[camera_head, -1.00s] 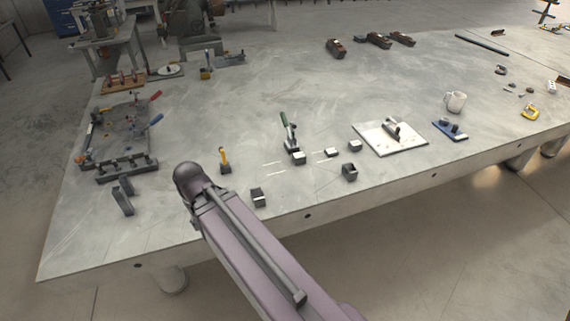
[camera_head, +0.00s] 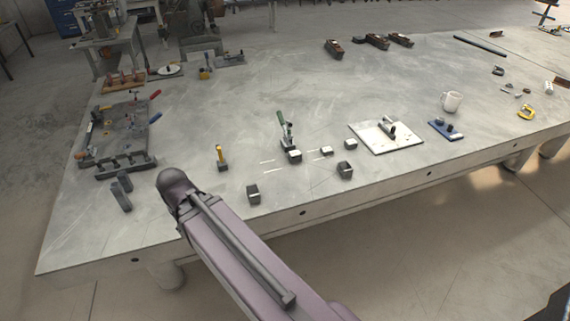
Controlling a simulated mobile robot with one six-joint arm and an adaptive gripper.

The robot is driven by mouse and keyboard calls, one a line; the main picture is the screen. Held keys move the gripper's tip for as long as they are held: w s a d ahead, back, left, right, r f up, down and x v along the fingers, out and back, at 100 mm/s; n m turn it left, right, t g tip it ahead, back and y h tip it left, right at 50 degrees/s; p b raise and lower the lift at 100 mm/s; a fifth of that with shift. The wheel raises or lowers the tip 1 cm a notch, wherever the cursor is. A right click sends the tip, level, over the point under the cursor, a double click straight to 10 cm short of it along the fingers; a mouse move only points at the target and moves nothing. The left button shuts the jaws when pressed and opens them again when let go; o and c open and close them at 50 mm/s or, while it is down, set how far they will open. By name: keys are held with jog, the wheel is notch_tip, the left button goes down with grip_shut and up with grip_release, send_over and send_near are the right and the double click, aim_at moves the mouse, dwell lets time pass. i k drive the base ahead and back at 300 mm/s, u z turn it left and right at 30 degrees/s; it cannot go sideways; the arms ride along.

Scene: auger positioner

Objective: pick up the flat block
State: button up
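Several small blocks sit on the grey table, and I cannot tell for certain which is the flat block. A pale-topped block (camera_head: 326,151) lies low on the table, with another pale-topped block (camera_head: 351,144) to its right. A third pale-topped block (camera_head: 294,156) sits at the foot of a green-handled clamp (camera_head: 285,130). Two darker blocks, one at the front (camera_head: 253,194) and one farther right (camera_head: 345,170), stand nearer the front edge. My purple arm link crosses the lower middle. My gripper cannot be made out.
The table (camera_head: 210,240) has a white plate (camera_head: 385,137), a blue-based tool (camera_head: 445,130) and a mug (camera_head: 451,101) at right. A yellow-handled tool (camera_head: 221,158) stands left of the blocks. A dark fixture (camera_head: 120,130) fills the left side. The table's middle back is clear.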

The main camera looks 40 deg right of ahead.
aim_at(297, 153)
jog(key=k, duration=1.85)
jog(key=z, duration=0.85)
jog(key=i, duration=1.05)
jog(key=u, duration=0.1)
